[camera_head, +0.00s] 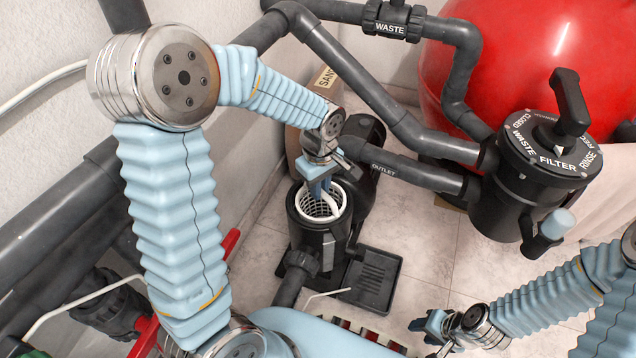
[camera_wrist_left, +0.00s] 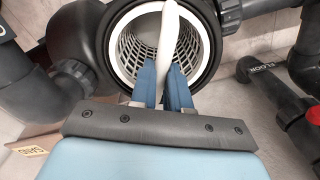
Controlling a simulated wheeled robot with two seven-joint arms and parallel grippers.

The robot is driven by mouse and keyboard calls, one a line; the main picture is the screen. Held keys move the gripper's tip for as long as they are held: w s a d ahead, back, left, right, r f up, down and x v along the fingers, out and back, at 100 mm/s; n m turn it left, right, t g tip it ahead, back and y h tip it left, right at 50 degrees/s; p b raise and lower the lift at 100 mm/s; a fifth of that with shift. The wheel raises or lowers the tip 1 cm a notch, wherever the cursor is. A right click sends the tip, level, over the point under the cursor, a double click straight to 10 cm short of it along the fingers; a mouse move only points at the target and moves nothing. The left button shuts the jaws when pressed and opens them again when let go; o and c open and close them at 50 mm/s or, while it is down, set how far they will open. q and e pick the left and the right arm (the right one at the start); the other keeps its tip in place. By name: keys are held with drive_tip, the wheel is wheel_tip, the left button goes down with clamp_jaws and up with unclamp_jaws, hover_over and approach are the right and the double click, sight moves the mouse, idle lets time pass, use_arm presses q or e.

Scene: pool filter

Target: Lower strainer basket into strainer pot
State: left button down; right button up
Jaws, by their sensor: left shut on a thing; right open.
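The white strainer basket (camera_head: 314,207) sits within the mouth of the black strainer pot (camera_head: 309,235). The basket's white lattice wall (camera_wrist_left: 193,48) and rim show inside the dark pot ring (camera_wrist_left: 214,60) in the left wrist view. My left gripper (camera_head: 321,188) is over the pot, shut on the basket's white handle (camera_wrist_left: 169,40). Its blue fingers (camera_wrist_left: 161,85) are on either side of the handle. How deep the basket sits, and its underside, are hidden. My right gripper (camera_head: 437,330) is open and empty, low at the right, well away from the pot.
Grey pipes run behind the pot, one marked OUTLET (camera_head: 385,170). A black multiport valve (camera_head: 545,155) and a red filter tank (camera_head: 540,50) stand at the right. A cardboard box (camera_head: 327,80) is behind my left gripper. Tiled floor (camera_head: 425,235) is clear right of the pot.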

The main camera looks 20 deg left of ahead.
use_arm(q)
drive_tip(key=shift+d+r+p, duration=0.15)
drive_tip(key=shift+r+p, duration=0.35)
drive_tip(key=shift+p, duration=0.3)
drive_tip(key=shift+w+r+p, duration=0.1)
drive_tip(key=shift+r+p, duration=1.4)
drive_tip(key=shift+r, duration=0.4)
wheel_tip(320, 180, up, 12)
drive_tip(key=p, duration=0.9)
drive_tip(key=shift+a, duration=0.2)
drive_tip(key=shift+d+f, duration=0.1)
drive_tip(key=shift+f, duration=0.05)
